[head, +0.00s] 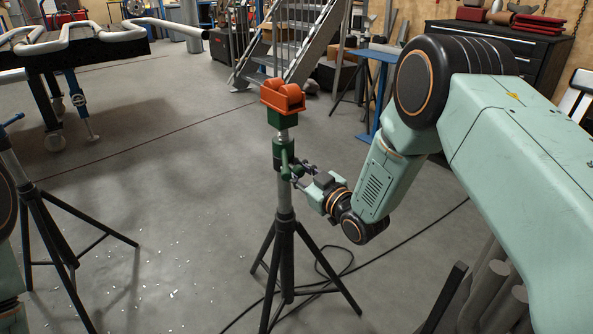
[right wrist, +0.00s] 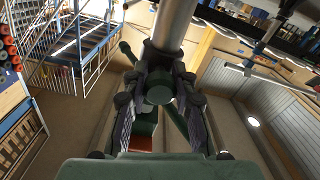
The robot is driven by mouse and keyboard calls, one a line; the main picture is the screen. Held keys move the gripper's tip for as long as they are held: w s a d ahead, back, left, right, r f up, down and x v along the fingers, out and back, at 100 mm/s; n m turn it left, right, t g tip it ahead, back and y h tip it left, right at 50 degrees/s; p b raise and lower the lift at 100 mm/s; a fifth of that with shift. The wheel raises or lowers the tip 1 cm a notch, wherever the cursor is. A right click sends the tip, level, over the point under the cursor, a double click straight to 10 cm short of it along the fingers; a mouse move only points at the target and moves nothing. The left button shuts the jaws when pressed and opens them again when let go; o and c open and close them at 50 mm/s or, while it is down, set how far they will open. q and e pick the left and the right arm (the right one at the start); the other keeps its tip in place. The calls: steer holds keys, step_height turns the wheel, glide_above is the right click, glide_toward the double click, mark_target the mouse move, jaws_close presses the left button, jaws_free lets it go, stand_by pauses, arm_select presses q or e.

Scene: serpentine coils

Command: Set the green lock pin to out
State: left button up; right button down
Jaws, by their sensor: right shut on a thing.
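The green lock pin (right wrist: 160,88) sits on the side of a dark green collar (head: 283,152) on a tripod stand's upright pole. In the right wrist view its round end lies between the two fingers. My right gripper (head: 297,174) is at the collar from the right in the head view and is shut on the pin. The fingers partly hide the pin, and I cannot tell how far it sticks out. My left gripper is not in view.
A cable (head: 345,262) lies behind the legs. Another tripod (head: 48,215) stands at left. Grey pipes (head: 490,290) stand at lower right, near my right arm. Floor between the tripods is mostly clear.

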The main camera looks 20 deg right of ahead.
mark_target(301, 173)
steer(key=shift+p+v, duration=0.9)
steer(key=shift+v, duration=0.45)
steer(key=shift+f, duration=0.15)
steer(key=c, duration=1.5)
jaws_free()
steer(key=shift+s, duration=0.1)
steer(key=o, duration=0.3)
steer(key=shift+s+d, duration=0.1)
steer(key=shift+o, duration=0.7)
steer(key=shift+r, duration=0.2)
steer(key=shift+f, duration=0.1)
steer(key=v, duration=1.1)
steer(key=shift+s, duration=0.3)
